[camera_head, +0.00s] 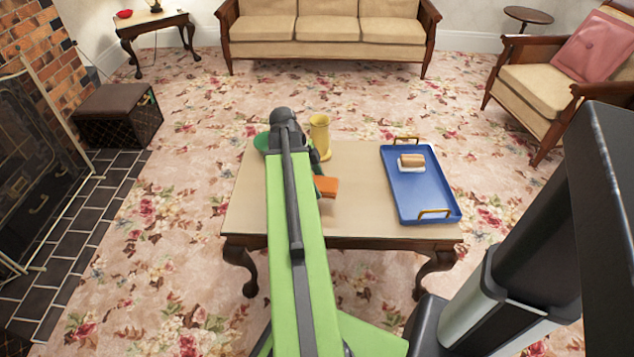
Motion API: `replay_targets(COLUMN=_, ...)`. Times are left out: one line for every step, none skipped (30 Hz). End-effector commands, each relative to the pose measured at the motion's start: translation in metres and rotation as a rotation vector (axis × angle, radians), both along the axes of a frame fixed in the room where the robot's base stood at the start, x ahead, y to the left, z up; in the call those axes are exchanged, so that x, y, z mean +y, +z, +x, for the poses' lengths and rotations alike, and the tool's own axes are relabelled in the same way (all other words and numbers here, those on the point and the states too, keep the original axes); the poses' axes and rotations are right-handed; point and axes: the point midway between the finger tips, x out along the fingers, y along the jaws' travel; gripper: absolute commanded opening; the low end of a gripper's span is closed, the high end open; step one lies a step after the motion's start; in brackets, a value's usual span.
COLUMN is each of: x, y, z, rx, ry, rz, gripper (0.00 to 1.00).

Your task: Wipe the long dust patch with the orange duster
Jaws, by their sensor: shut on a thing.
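The orange duster (327,187) is low over the wooden coffee table (361,209), right of my green arm. My gripper (319,176) is mostly hidden behind my arm; its dark end is shut on the duster. I cannot tell whether the duster touches the tabletop. I cannot make out the long dust patch; my arm covers part of the table's left half.
A blue tray (430,203) with gold handles holds a tan and white block (411,162) on the table's right. A yellow mug (320,137) stands at the back edge area, near a partly hidden green dish (261,142). Bare tabletop lies between duster and tray.

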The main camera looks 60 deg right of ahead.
Motion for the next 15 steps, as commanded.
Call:
replay_targets(x=0.0, y=-0.001, z=0.0, rx=0.0, ry=0.0, rz=0.0, gripper=0.29)
replay_targets(x=0.0, y=-0.002, z=0.0, rx=0.0, ry=0.0, rz=0.0, gripper=0.29)
replay_targets(x=0.0, y=-0.002, z=0.0, rx=0.0, ry=0.0, rz=0.0, gripper=0.29)
replay_targets(x=0.0, y=-0.002, z=0.0, rx=0.0, ry=0.0, rz=0.0, gripper=0.29)
replay_targets(x=0.0, y=-0.002, z=0.0, rx=0.0, ry=0.0, rz=0.0, gripper=0.29)
replay_targets(x=0.0, y=-0.001, z=0.0, rx=0.0, ry=0.0, rz=0.0, gripper=0.29)
replay_targets(x=0.0, y=0.001, z=0.0, rx=0.0, ry=0.0, rz=0.0, gripper=0.29)
replay_targets(x=0.0, y=0.003, z=0.0, rx=0.0, ry=0.0, rz=0.0, gripper=0.29)
replay_targets(x=0.0, y=0.007, z=0.0, rx=0.0, ry=0.0, rz=0.0, gripper=0.29)
replay_targets(x=0.0, y=0.011, z=0.0, rx=0.0, ry=0.0, rz=0.0, gripper=0.29)
replay_targets(x=0.0, y=0.014, z=0.0, rx=0.0, ry=0.0, rz=0.0, gripper=0.29)
replay_targets(x=0.0, y=0.019, z=0.0, rx=0.0, ry=0.0, rz=0.0, gripper=0.29)
replay_targets(x=0.0, y=0.023, z=0.0, rx=0.0, ry=0.0, rz=0.0, gripper=0.29)
replay_targets(x=0.0, y=0.027, z=0.0, rx=0.0, ry=0.0, rz=0.0, gripper=0.29)
replay_targets(x=0.0, y=0.03, z=0.0, rx=0.0, ry=0.0, rz=0.0, gripper=0.29)
